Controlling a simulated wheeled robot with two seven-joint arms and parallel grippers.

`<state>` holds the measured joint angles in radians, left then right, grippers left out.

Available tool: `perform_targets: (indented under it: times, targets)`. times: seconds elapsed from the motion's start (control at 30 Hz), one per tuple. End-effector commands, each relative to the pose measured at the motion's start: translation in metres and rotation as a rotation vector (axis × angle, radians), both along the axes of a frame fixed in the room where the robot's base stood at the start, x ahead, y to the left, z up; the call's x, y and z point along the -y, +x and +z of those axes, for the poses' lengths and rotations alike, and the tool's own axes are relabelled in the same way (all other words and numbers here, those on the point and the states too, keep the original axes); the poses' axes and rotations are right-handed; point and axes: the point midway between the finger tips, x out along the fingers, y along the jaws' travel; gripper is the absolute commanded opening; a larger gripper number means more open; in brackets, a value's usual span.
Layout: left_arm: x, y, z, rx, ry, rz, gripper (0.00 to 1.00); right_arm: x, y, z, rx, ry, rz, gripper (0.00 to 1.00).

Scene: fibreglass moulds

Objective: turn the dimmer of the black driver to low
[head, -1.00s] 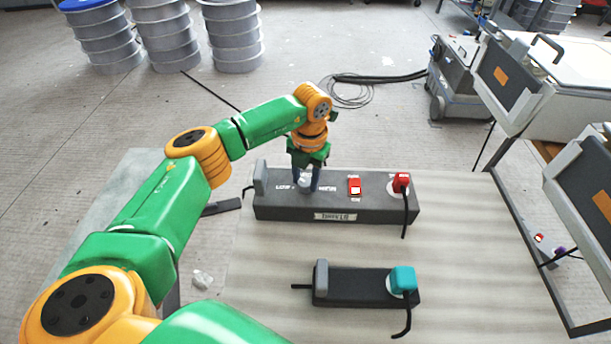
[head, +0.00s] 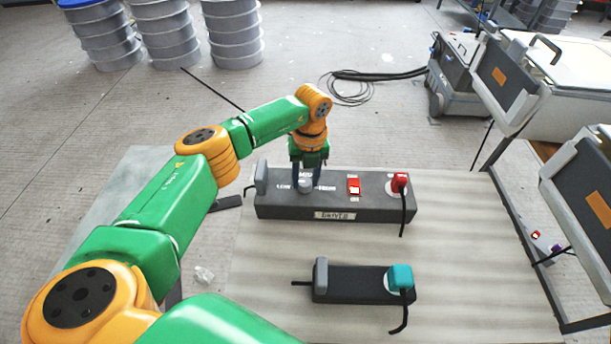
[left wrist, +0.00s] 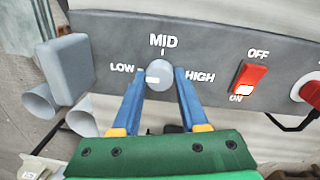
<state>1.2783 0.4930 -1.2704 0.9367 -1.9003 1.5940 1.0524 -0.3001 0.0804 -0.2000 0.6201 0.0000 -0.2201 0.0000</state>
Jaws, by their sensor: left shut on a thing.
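The black driver (head: 335,208) is a long dark box on the table, with LOW, MID and HIGH labels, as the left wrist view also shows. Its dimmer is a round grey knob (left wrist: 160,68) between LOW and HIGH. A white mark on the knob sits at its left side, slightly below the LOW label's level. My left gripper (left wrist: 157,78) has its blue fingers shut on the dimmer, one on each side. In the head view, the same gripper (head: 307,184) reaches down from behind and hides part of the knob. My right gripper is not in view.
The driver's red switch (left wrist: 247,78) and red plug (head: 400,182) sit right of the dimmer. A smaller dark box (head: 345,284) with a teal plug (head: 401,278) lies nearer. The pale table (head: 480,235) is clear between and around them.

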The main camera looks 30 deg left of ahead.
Motion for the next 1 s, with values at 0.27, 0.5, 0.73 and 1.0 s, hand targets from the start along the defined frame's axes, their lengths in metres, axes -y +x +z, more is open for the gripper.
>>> perform_targets:
  times: [0.27,0.5,0.73,1.0]
  targets:
    - [0.0,-0.001,-0.001,-0.004,-0.001,0.019,0.0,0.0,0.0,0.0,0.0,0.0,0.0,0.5]
    - [0.0,-0.001,-0.001,-0.004,-0.001,0.018,0.0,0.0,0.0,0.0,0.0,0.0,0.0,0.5]
    - [0.0,-0.001,-0.001,-0.002,0.0,0.018,0.73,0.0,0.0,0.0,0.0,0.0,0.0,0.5]
    - [0.0,0.001,0.01,0.002,-0.001,0.018,0.73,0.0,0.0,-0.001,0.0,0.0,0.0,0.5]
